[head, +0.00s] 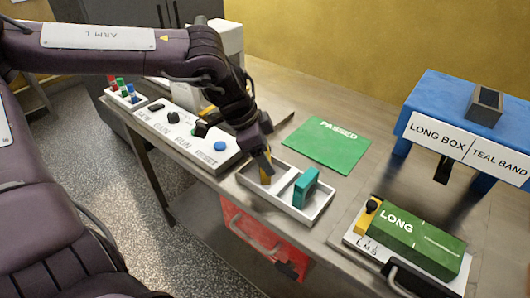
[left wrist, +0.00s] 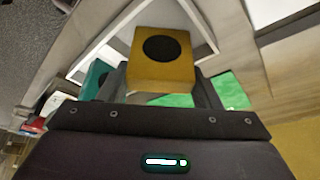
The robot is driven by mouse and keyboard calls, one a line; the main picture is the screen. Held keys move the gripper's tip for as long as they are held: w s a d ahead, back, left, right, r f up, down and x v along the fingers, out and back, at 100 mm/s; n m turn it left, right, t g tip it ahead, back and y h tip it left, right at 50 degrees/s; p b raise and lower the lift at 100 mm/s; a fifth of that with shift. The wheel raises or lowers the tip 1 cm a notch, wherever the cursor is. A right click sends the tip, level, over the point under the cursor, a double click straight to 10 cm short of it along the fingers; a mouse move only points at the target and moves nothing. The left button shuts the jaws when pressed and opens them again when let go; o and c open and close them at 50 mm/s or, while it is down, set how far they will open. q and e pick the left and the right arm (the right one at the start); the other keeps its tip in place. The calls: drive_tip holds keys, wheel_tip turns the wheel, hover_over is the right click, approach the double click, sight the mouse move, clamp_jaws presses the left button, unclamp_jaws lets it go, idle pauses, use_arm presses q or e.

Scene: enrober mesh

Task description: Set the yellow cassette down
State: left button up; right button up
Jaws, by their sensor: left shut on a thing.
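My left gripper (head: 264,160) points down over the left compartment of a white two-part tray (head: 315,213). It is shut on the yellow cassette (head: 266,178), mostly hidden by the fingers in the head view. In the left wrist view the yellow cassette (left wrist: 160,72) is a block with a black round mark, between the fingers. Whether it touches the tray floor I cannot tell. A teal cassette (head: 305,187) stands in the tray's right compartment; it also shows in the left wrist view (left wrist: 95,78). My right gripper is not in view.
A green PASSED mat (head: 327,146) lies behind the tray. A control panel (head: 185,137) with buttons is to the left. A fixture with a green LONG box (head: 418,240) and a blue stand (head: 450,100) are at the right. A red bin (head: 255,240) is below the table edge.

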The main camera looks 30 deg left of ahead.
use_arm(q)
drive_tip(key=shift+f, duration=0.1)
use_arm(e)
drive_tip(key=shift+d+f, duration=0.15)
use_arm(q)
drive_tip(key=o, duration=1)
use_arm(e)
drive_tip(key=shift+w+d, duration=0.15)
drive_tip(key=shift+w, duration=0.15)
use_arm(q)
drive_tip(key=shift+r, duration=0.25)
drive_tip(key=shift+v, duration=5.9)
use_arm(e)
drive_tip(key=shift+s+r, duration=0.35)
use_arm(q)
drive_tip(key=shift+d, duration=0.1)
